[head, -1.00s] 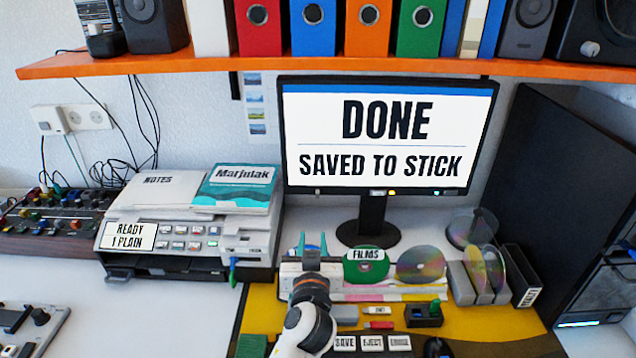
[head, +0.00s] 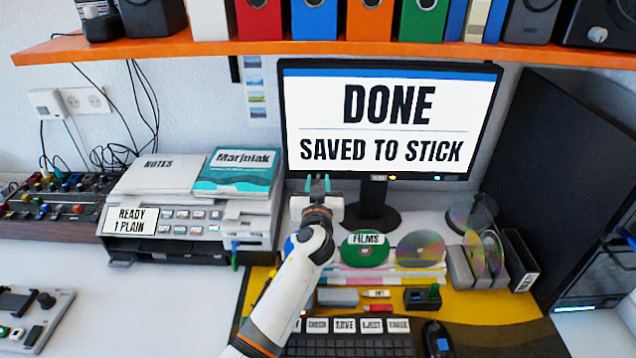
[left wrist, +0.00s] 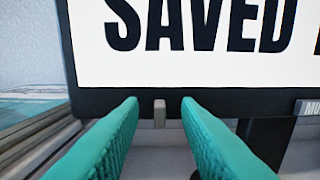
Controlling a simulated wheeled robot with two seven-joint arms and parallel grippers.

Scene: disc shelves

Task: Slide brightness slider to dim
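The monitor (head: 390,125) stands at the back with DONE, SAVED TO STICK on a bright screen. In the left wrist view a small grey knob (left wrist: 159,113), which looks like the slider, stands on the monitor's lower bezel (left wrist: 90,101). My left gripper (head: 319,182) is raised to the lower left bezel in the head view. In the left wrist view its teal fingers (left wrist: 160,105) are open, one on each side of the knob, with gaps between. Whether they reach to the knob's depth I cannot tell. The knob is not clear in the head view. My right gripper is not in view.
A button (left wrist: 310,108) marked MU, cut off by the picture edge, sits right of the knob on the bezel. A printer (head: 185,222) with books stands at left. A green FILMS disc (head: 364,250) and other discs stand below the monitor. An orange shelf (head: 300,48) runs above.

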